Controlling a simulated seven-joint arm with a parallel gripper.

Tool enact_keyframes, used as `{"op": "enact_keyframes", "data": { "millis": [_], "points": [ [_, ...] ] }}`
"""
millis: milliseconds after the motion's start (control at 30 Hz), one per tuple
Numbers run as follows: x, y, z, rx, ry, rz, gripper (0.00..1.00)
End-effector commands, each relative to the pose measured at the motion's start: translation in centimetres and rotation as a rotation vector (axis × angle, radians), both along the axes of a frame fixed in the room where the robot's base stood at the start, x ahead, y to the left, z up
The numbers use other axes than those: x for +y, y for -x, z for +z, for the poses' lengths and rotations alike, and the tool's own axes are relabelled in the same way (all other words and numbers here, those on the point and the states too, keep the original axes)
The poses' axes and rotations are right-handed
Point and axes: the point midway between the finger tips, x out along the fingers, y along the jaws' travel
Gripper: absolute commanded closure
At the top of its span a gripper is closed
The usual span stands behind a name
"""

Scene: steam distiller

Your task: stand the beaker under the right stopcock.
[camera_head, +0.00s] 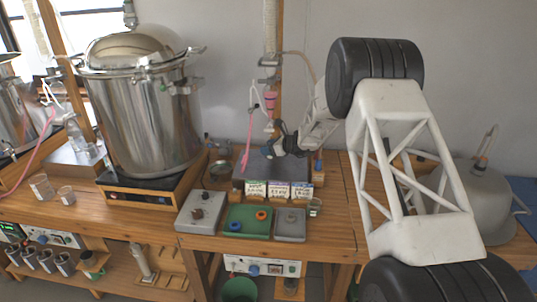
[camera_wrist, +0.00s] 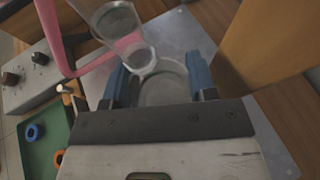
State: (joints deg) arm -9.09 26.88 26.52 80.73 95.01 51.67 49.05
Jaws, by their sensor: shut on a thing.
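My gripper (camera_wrist: 160,88) has its blue fingers shut on a clear glass beaker (camera_wrist: 163,72), whose round rim shows between them in the wrist view. A clear tapering glass piece (camera_wrist: 118,22) with pink tubing (camera_wrist: 62,42) hangs close to the beaker, its narrow end overlapping the rim in the picture. In the head view my gripper (camera_head: 282,146) is beside the right-hand glass column and its pink part (camera_head: 270,99). The beaker is too small and hidden to make out there. I cannot tell whether its base touches the grey plate (camera_wrist: 190,32).
A large steel pot (camera_head: 142,115) stands left on a wooden base. Small labelled boxes (camera_head: 278,190) and control boxes (camera_head: 248,221) sit in front of the grey stand. Two glass beakers (camera_head: 41,187) stand at far left. A wooden post (camera_wrist: 260,45) rises close right of my gripper.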

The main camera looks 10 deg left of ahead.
Motion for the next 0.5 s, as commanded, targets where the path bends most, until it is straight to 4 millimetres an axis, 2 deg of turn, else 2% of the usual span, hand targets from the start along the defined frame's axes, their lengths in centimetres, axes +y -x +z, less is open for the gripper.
{"op": "enact_keyframes", "data": {
  "millis": [233, 500],
  "points": [
    [0.0, 0.0, -2.5, 0.001, 0.000, 0.000, 0.71],
    [0.0, 0.0, -2.9, 0.000, 0.000, 0.000, 0.71]
  ]
}}
